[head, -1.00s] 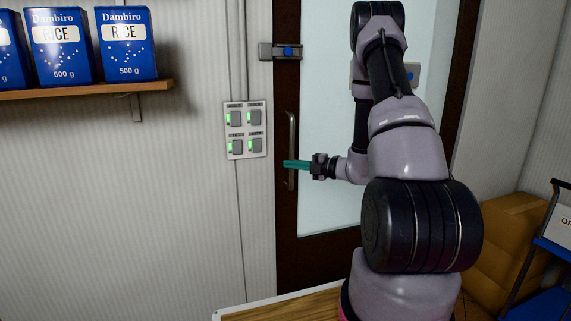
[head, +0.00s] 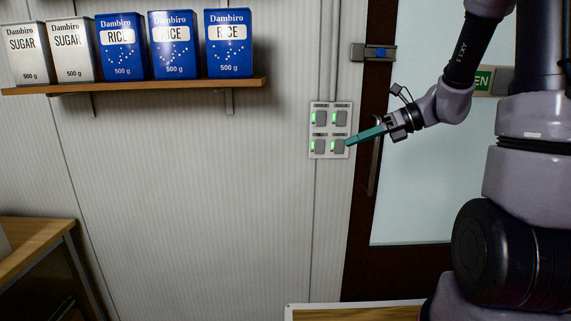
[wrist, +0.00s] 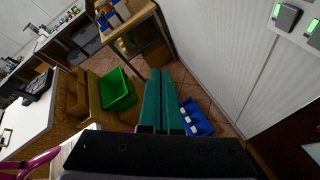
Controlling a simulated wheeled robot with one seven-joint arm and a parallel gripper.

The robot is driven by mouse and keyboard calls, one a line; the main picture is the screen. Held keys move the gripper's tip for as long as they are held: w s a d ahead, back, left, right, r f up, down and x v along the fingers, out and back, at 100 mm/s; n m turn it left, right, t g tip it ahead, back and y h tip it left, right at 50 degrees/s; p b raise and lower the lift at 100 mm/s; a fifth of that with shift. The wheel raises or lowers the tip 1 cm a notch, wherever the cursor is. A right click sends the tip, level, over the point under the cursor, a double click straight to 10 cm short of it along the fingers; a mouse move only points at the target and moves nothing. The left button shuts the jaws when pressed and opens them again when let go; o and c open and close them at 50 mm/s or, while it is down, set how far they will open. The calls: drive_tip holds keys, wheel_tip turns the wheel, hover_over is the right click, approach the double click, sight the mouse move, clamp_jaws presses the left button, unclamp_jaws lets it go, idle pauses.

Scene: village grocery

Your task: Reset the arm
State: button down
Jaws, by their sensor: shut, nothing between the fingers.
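My gripper (head: 347,144) has long teal fingers and is shut with nothing in it. In the head view its fingertips point left and slightly down, overlapping the lower right switch of a white panel (head: 313,130); I cannot tell whether they touch. The panel has several grey switches with lit green lights. In the wrist view the closed fingers (wrist: 161,72) point away over the floor, and part of the panel (wrist: 292,22) shows at the top right, apart from them.
A shelf (head: 180,84) with rice and sugar boxes is at upper left. A brown-framed glass door (head: 415,190) with a handle and latch stands behind my arm. The wrist view shows a green crate (wrist: 117,92), a blue crate (wrist: 203,124) and tables.

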drive_tip(key=s+d+r+n+t+h, duration=0.2)
drive_tip(key=s+r+n+h, duration=0.3)
drive_tip(key=n, duration=0.6)
drive_tip(key=s+d+r+n+t+h, duration=0.2)
drive_tip(key=s+d+r+n+h, duration=0.2)
drive_tip(key=s+n, duration=0.6)
drive_tip(key=shift+s+d+r+n+h, duration=0.3)
drive_tip(key=shift+r+n+h, duration=0.4)
drive_tip(key=shift+r, duration=0.3)
